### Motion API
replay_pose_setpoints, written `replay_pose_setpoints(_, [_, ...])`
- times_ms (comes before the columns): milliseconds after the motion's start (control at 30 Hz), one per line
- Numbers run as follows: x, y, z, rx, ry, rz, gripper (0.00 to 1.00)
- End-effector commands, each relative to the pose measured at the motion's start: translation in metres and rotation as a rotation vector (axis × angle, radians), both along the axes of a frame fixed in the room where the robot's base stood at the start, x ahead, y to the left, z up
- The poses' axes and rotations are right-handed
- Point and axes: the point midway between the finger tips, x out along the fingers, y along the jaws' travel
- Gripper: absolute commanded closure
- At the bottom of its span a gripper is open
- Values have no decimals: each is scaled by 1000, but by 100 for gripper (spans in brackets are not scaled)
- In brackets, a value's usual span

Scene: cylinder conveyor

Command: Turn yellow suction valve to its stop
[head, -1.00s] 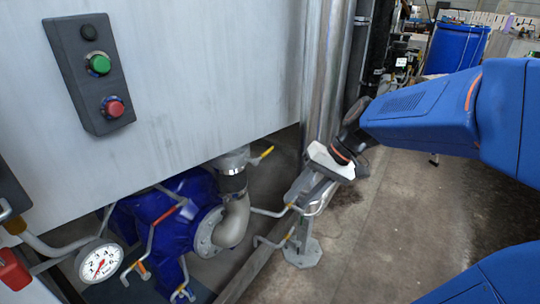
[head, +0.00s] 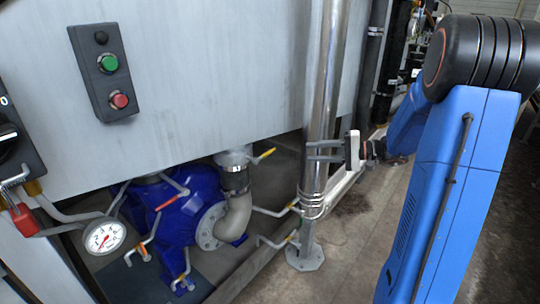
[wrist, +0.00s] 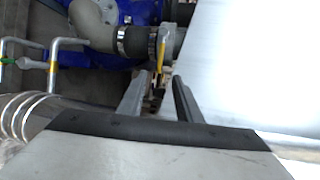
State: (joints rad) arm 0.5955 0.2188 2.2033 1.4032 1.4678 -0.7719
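The yellow suction valve lever (head: 264,155) sticks out to the right from the collar above the grey elbow pipe (head: 236,218), under the cabinet. In the wrist view the lever (wrist: 161,60) hangs beside the black pipe sleeve (wrist: 133,42), just beyond my fingertips. My gripper (head: 312,151) is at the steel column, pointing left towards the lever and apart from it. In the wrist view my gripper (wrist: 160,76) has its two fingers spread with a gap between them and nothing held.
The vertical steel column (head: 322,90) stands close beside my gripper. The cabinet panel (head: 200,80) overhangs the valve; in the wrist view its pale face (wrist: 245,65) lies right of my fingers. A blue pump (head: 170,215) and several bent pipes (head: 272,211) sit below.

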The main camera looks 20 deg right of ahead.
Motion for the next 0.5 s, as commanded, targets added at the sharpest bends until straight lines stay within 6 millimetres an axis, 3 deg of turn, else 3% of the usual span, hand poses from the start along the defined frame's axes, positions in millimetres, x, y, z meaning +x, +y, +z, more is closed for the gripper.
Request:
replay_pose_setpoints(167, [6, 4, -2, 8, -4, -5, 68])
replay_pose_setpoints(500, [31, 47, -11, 6, -4, -2, 68])
